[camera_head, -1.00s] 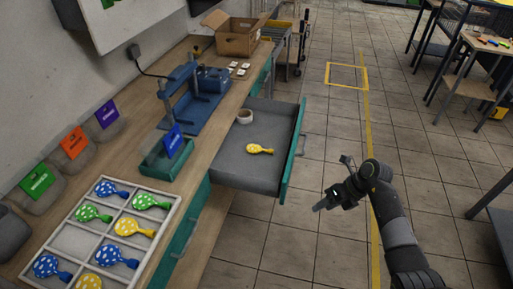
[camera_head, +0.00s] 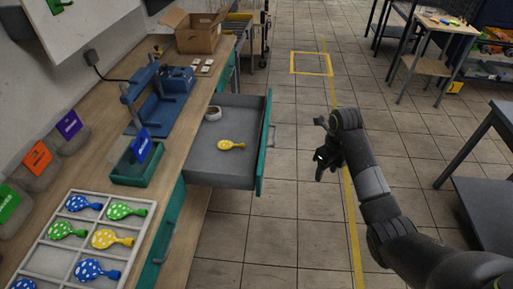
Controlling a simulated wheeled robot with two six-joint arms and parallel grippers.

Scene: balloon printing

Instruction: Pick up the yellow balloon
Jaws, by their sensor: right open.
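A yellow balloon (camera_head: 230,145) lies flat in the open grey drawer (camera_head: 205,172) under the workbench. A second yellow balloon with white dots (camera_head: 111,239) lies in the white compartment tray (camera_head: 47,262) on the bench, among blue and green dotted balloons. My right gripper (camera_head: 320,166) is open and empty over the floor, to the right of the drawer and apart from it. My left gripper is not in view.
The drawer's teal front (camera_head: 264,150) stands between my right gripper and the balloon. A blue press (camera_head: 158,100) and a cardboard box (camera_head: 197,34) are on the bench. Tiled floor around my arm is clear.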

